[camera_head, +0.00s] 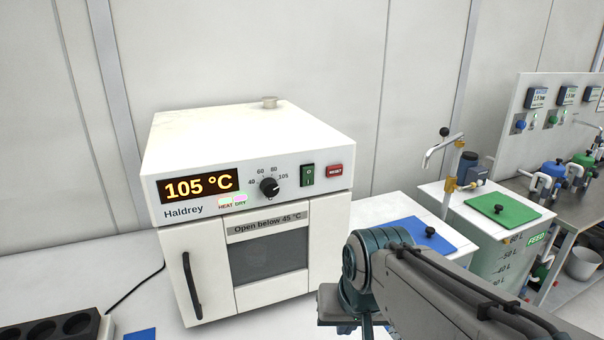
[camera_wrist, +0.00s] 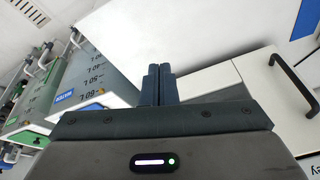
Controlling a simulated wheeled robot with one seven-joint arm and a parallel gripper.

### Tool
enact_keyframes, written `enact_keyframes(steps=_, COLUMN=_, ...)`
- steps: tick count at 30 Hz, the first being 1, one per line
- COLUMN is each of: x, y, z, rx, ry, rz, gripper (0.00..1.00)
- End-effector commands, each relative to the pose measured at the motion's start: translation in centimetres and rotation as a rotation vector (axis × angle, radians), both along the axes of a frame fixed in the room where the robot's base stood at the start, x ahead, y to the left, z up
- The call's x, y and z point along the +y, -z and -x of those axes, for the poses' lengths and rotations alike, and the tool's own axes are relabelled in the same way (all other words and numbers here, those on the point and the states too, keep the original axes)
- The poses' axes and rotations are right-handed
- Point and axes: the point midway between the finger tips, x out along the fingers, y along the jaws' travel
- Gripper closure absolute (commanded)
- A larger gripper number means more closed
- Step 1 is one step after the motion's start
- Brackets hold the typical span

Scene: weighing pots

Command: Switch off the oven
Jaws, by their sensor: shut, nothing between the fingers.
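The oven (camera_head: 330,220) is a white box marked Haldrey, its door closed, with a black handle (camera_head: 192,285) at left. Its display (camera_head: 198,186) reads 105 °C, and the HEAT (camera_head: 225,201) and DRY (camera_head: 240,198) lamps below look lit. A black knob (camera_head: 269,187), a green rocker switch (camera_head: 307,175) and a red reset button (camera_head: 334,171) sit right of the display. My gripper (camera_wrist: 157,70) is shut and empty, in front of and below the oven's right side. Its fingers are mostly hidden by my arm in the head view. The oven's handle (camera_wrist: 293,78) shows right in the wrist view.
Beyond are a tank with a green lid (camera_head: 497,209) and a tap (camera_head: 440,148). A black block with round holes (camera_head: 50,328) is at the lower left, beside a cable (camera_head: 138,286).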

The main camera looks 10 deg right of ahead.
Motion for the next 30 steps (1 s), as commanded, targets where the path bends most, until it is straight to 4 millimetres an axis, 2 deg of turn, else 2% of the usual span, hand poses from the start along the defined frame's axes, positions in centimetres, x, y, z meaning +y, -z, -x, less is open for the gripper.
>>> enact_keyframes(steps=2, x=-0.1, y=-2.3, z=-2.4, rx=-0.066, ry=0.147, rz=-0.079, gripper=1.0)
enact_keyframes(steps=6, x=-0.5, y=-8.4, z=-7.0, rx=-0.196, ry=0.471, rz=-0.294, gripper=1.0)
enact_keyframes(steps=9, x=-1.1, y=-12.9, z=-9.5, rx=-0.271, ry=0.675, rz=-0.461, gripper=1.0)
enact_keyframes(steps=12, x=-1.6, y=-16.9, z=-11.2, rx=-0.325, ry=0.831, rz=-0.612, gripper=1.0)
enact_keyframes(steps=15, x=-2.0, y=-19.7, z=-12.1, rx=-0.356, ry=0.932, rz=-0.725, gripper=1.0)
enact_keyframes(steps=18, x=-2.2, y=-21.4, z=-12.6, rx=-0.37, ry=0.988, rz=-0.792, gripper=1.0)
enact_keyframes(steps=21, x=-2.3, y=-22.0, z=-12.7, rx=-0.374, ry=1.007, rz=-0.815, gripper=1.0)
enact_keyframes(steps=30, x=-2.2, y=-21.9, z=-12.8, rx=-0.372, ry=1.008, rz=-0.815, gripper=1.0)
